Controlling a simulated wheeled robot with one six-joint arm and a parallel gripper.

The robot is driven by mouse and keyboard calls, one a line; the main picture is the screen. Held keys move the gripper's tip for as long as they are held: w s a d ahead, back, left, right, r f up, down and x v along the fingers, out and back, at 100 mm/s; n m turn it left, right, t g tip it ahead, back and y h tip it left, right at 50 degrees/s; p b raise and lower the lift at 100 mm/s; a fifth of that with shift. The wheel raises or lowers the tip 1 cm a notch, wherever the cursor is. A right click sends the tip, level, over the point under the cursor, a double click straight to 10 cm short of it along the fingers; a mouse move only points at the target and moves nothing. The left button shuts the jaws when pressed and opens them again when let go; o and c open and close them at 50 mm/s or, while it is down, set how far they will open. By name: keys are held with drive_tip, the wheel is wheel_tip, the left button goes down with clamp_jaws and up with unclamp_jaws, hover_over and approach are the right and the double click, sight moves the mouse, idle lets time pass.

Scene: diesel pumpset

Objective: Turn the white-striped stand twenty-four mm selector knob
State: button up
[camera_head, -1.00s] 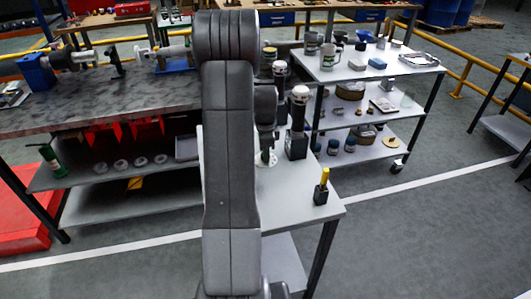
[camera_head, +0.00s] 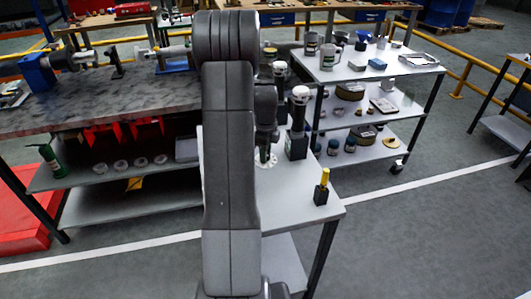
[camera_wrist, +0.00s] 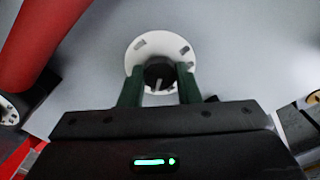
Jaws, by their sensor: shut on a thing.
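The selector knob (camera_wrist: 159,72) is black with a white stripe, which points toward the bottom of the wrist view. It stands at the middle of a round white plate with dark marks (camera_wrist: 141,45). My gripper (camera_wrist: 159,80) has two green fingers, one on each side of the knob, and is shut on it. In the head view, my gripper (camera_head: 265,154) is low over the grey stand table (camera_head: 280,205), and the white plate shows only in part (camera_head: 268,162). The knob is hidden there by my arm and fingers.
A black post with a white top (camera_head: 298,122) stands close to the right of my gripper. A black block with a yellow upright (camera_head: 322,188) is near the table's right corner. In the wrist view, a red curved thing (camera_wrist: 38,38) is at the left. The table's front is clear.

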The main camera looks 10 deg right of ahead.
drive_tip(key=o, duration=1)
wheel_tip(320, 180, up, 14)
drive_tip(key=shift+f, duration=0.1)
wheel_tip(320, 180, down, 14)
drive_tip(key=shift+r, duration=0.1)
idle(0.7)
